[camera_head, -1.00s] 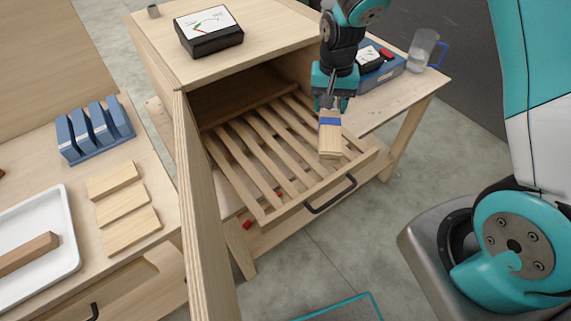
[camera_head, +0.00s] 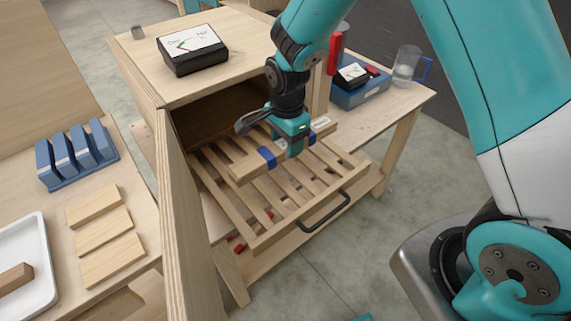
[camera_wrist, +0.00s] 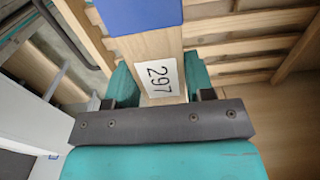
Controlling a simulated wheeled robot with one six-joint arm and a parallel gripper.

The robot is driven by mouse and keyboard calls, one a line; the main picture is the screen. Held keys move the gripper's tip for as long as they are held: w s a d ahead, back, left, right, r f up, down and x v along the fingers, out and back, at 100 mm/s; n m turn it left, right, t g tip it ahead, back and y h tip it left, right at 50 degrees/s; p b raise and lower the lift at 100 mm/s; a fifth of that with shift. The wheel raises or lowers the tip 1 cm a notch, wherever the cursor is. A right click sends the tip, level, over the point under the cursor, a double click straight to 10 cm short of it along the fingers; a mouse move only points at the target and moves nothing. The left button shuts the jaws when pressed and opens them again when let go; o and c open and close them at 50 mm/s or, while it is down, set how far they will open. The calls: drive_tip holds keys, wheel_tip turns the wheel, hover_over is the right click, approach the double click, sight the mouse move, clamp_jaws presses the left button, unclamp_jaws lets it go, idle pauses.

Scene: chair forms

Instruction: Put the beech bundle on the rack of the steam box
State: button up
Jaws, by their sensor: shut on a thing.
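The beech bundle (camera_head: 248,168) is a pale wooden block with two blue bands. My gripper (camera_head: 291,150) is shut across its middle, between the bands. The bundle lies level and slantwise over the slatted rack (camera_head: 285,213) of the steam box (camera_head: 142,88). I cannot tell whether it touches the slats. The rack is pulled out at the front, and the box's door (camera_head: 188,225) stands open.
A dial gauge (camera_head: 192,50) and a small cup stand on the box top. A blue case (camera_head: 362,93) and a clear jug (camera_head: 406,68) stand on the right shelf. The left bench holds a blue slotted holder (camera_head: 75,160), pale boards (camera_head: 105,232) and a white tray (camera_head: 40,285).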

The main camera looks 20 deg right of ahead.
sight(287, 176)
wheel_tip(287, 176, down, 9)
drive_tip(key=shift+r+p, duration=0.1)
drive_tip(key=shift+p, duration=0.6)
drive_tip(key=shift+f, duration=0.25)
drive_tip(key=o, duration=1.1)
drive_tip(key=shift+r, duration=0.1)
drive_tip(key=shift+r, duration=0.1)
